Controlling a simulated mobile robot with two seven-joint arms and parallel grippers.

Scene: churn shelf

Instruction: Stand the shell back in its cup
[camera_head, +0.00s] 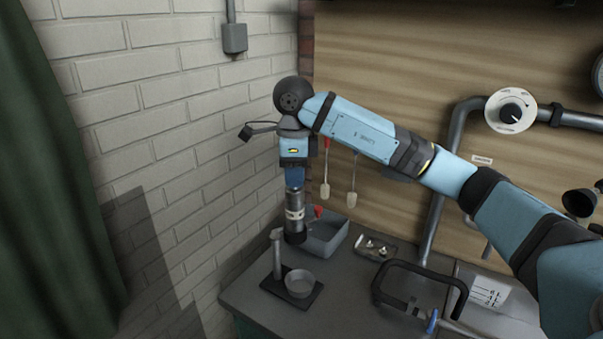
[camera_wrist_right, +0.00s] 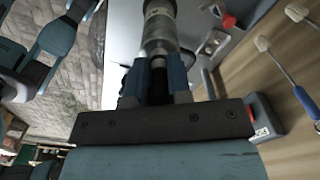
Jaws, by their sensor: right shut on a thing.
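The shell (camera_head: 295,215) is a grey cylinder with a pale band and a dark lower end. My right gripper (camera_head: 294,186) is shut on its upper part, and the shell hangs nearly upright below it. The wrist view shows the shell (camera_wrist_right: 159,28) between the two blue fingers of the gripper (camera_wrist_right: 158,72). The cup (camera_head: 300,281) is a shallow round grey one on a dark base plate with a post (camera_head: 277,256) at its left. The shell's lower end appears above the cup in the head view, clear of it. My left gripper is not in view.
A grey open bin (camera_head: 325,237) stands behind the cup, near the shell. A small tray (camera_head: 376,247) with shiny pieces lies to its right. A dark clamp-like frame (camera_head: 420,282) stands at right. The brick wall (camera_head: 150,100) is close at left.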

